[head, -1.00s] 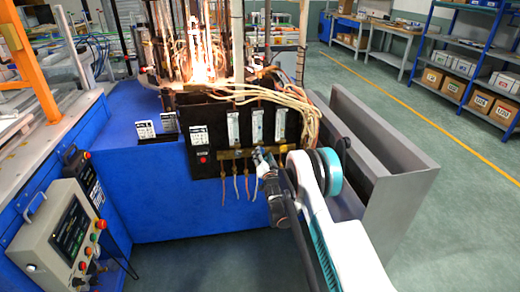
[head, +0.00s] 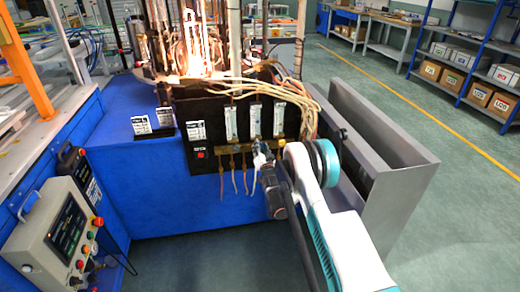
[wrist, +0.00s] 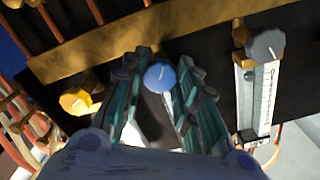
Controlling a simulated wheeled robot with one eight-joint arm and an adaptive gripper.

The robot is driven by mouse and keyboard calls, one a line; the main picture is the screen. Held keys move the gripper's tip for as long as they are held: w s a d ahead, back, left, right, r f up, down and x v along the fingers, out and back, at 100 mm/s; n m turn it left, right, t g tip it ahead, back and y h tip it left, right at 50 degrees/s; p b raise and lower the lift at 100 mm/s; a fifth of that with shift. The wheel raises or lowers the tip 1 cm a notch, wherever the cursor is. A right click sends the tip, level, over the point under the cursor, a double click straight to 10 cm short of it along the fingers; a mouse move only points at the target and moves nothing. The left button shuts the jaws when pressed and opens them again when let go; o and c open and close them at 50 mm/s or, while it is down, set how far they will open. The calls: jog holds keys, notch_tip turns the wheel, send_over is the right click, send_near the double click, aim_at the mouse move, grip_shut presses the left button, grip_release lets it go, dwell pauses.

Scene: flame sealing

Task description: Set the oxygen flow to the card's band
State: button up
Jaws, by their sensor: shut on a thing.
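A dark panel carries three upright flow meters: the left one (head: 231,123), the middle one (head: 256,120) and the right one (head: 280,119). In the wrist view, my gripper (wrist: 160,88) is shut on a blue knob (wrist: 159,75) with a white pointer line. In the head view, my gripper (head: 261,154) is at the panel's lower front, below the middle meter. A yellow knob (wrist: 75,101) and a grey knob (wrist: 265,45) stand to either side, clear of the fingers. The grey knob's meter tube (wrist: 257,100) shows a scale, unreadable here. The middle meter's tube is hidden in the wrist view.
White cards (head: 141,124) (head: 196,131) stand by and on the panel; their print is unreadable. A red button (head: 200,155) is below the panel card. Hoses (head: 233,180) hang below the brass bar (head: 232,153). A grey trough (head: 400,190) flanks my arm at right. Flames burn above.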

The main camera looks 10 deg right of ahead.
jog(key=shift+n, duration=0.3)
jog(key=o, duration=1.1)
jog(key=shift+s, duration=3.75)
